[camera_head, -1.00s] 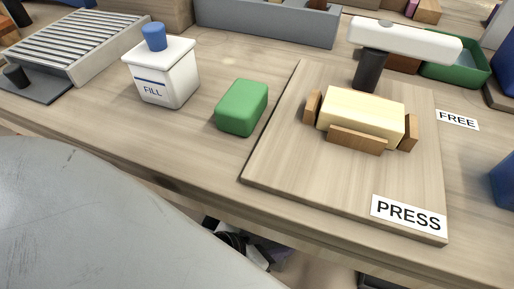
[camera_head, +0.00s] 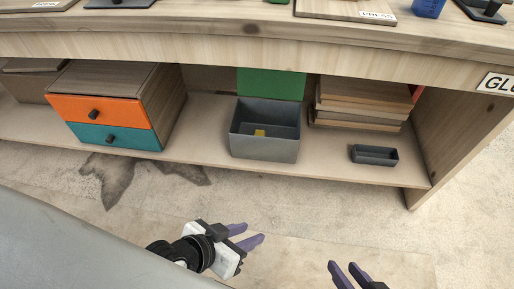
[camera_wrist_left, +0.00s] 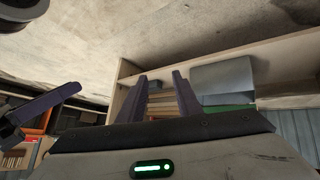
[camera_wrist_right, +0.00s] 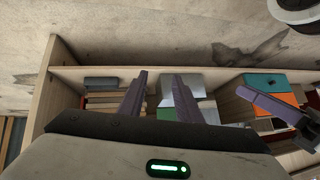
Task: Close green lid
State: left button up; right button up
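The green lid (camera_head: 270,84) stands upright at the back edge of a grey box (camera_head: 265,148) on the shelf under the workbench. The box is open at the top, and a small yellow thing (camera_head: 260,133) lies inside. My left gripper (camera_head: 251,234) is open and empty, in front of and below the box, well apart from it. My right gripper (camera_head: 343,265) is open and empty, further right at the bottom edge. In the left wrist view the box (camera_wrist_left: 222,80) shows beyond the fingers, with part of the lid (camera_wrist_left: 228,108). In the right wrist view the fingers partly hide the box.
A drawer unit with orange (camera_head: 95,110) and teal (camera_head: 115,136) drawers stands left of the box. Stacked boards (camera_head: 360,103) and a small dark tray (camera_head: 374,155) are on its right. The workbench top (camera_head: 200,45) overhangs the shelf. The floor before the shelf is clear.

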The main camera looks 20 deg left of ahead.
aim_at(262, 82)
jog(key=u, duration=0.65)
jog(key=i, duration=1.1)
jog(key=z, duration=0.2)
